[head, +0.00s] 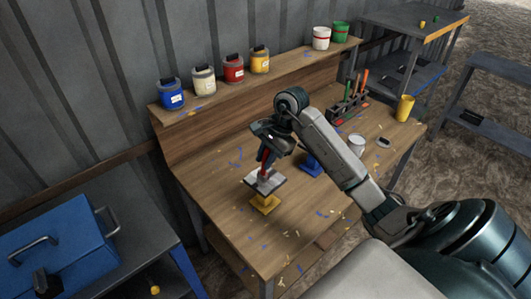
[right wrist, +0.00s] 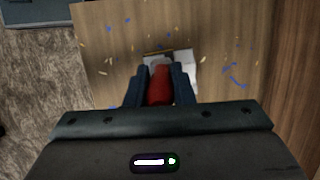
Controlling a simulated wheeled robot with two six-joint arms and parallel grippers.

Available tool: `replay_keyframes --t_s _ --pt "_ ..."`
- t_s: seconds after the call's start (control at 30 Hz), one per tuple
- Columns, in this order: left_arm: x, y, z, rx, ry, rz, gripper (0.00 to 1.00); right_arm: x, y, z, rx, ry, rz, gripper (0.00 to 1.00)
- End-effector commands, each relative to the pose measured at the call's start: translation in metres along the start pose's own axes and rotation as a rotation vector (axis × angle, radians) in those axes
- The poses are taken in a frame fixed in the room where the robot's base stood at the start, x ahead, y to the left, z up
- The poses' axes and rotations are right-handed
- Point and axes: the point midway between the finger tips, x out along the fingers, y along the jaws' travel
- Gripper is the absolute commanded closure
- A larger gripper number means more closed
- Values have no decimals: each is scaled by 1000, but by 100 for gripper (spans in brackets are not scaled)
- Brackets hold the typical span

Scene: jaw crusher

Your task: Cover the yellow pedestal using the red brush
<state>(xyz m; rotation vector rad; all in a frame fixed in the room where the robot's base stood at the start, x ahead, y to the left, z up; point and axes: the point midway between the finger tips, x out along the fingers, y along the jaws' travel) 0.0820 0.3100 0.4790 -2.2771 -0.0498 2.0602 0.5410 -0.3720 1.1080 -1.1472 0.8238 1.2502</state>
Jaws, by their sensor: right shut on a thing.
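The yellow pedestal (head: 265,203) stands near the front left of the wooden workbench, with a pale grey plate (head: 276,184) on its top. My right gripper (head: 268,150) is above it, shut on the red brush (head: 265,166). The red handle also shows between the fingers in the right wrist view (right wrist: 159,90). The brush points down, its lower end at the plate; I cannot tell whether it touches. In the right wrist view the plate (right wrist: 184,72) lies beyond the brush tip. My left gripper is not in view.
A blue pedestal (head: 312,166) stands just right, partly behind my arm. Several paint cans, including a red one (head: 233,69), line the back shelf. A tool rack (head: 347,108), a yellow cup (head: 404,108) and a white can (head: 356,143) are at the right. A blue toolbox (head: 60,250) is left.

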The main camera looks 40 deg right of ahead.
Motion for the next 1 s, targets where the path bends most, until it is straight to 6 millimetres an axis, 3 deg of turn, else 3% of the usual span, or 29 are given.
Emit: replay_keyframes --t_s 1.0 --pt "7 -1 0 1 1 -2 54 8 2 -2 0 1 -1 100"
